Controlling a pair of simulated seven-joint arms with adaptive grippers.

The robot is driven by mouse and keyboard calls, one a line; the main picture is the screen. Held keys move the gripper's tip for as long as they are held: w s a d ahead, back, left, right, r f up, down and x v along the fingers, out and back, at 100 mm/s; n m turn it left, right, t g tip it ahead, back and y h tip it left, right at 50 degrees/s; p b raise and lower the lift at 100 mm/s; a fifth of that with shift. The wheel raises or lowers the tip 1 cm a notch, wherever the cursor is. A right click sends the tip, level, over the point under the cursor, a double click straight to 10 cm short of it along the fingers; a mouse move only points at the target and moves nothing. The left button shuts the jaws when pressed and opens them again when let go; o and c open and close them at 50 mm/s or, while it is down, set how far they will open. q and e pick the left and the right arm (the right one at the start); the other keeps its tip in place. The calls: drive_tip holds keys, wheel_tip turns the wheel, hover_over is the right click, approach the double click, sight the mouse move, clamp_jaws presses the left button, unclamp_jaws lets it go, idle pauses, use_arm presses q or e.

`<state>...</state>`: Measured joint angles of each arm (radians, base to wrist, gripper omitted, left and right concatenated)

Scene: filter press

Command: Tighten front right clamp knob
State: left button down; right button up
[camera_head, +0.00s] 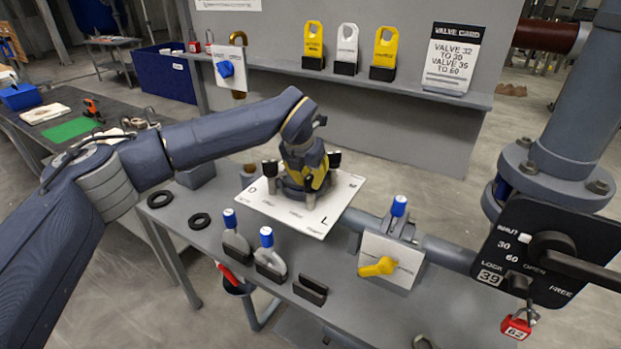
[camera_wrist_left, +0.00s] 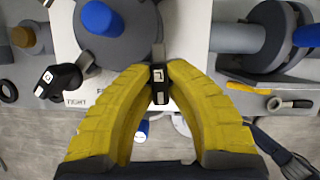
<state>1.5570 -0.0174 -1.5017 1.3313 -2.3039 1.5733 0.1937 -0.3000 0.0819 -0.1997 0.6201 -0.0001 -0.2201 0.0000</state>
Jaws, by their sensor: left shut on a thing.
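The filter press stands on a white marked plate (camera_head: 322,222) on the grey bench in the head view. Black clamp knobs stand around its top; one (camera_head: 333,158) shows to the right of my gripper and another (camera_head: 270,166) to the left. My left gripper (camera_head: 318,184) points down over the press, its yellow fingers closed. In the left wrist view its fingertips (camera_wrist_left: 158,76) are shut on a black clamp knob (camera_wrist_left: 159,86) with a white mark. A second black knob (camera_wrist_left: 58,81) is apart, to the left. My fingers partly hide the press.
A yellow-handled valve (camera_head: 378,267) and a pipe are at right. A shelf (camera_head: 400,92) with tags runs behind.

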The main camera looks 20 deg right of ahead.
use_arm(q)
drive_tip(key=n, duration=0.2)
drive_tip(key=n+y, duration=0.1)
drive_tip(key=n, duration=0.1)
drive_tip(key=shift+t+y, duration=0.3)
drive_tip(key=shift+t, duration=0.1)
drive_tip(key=shift+n+y, duration=0.6)
drive_tip(key=shift+n, duration=1.2)
drive_tip(key=c, duration=1.4)
unclamp_jaws()
drive_tip(key=shift+o, duration=0.2)
drive_tip(key=v, duration=1.2)
drive_tip(key=shift+d, duration=0.1)
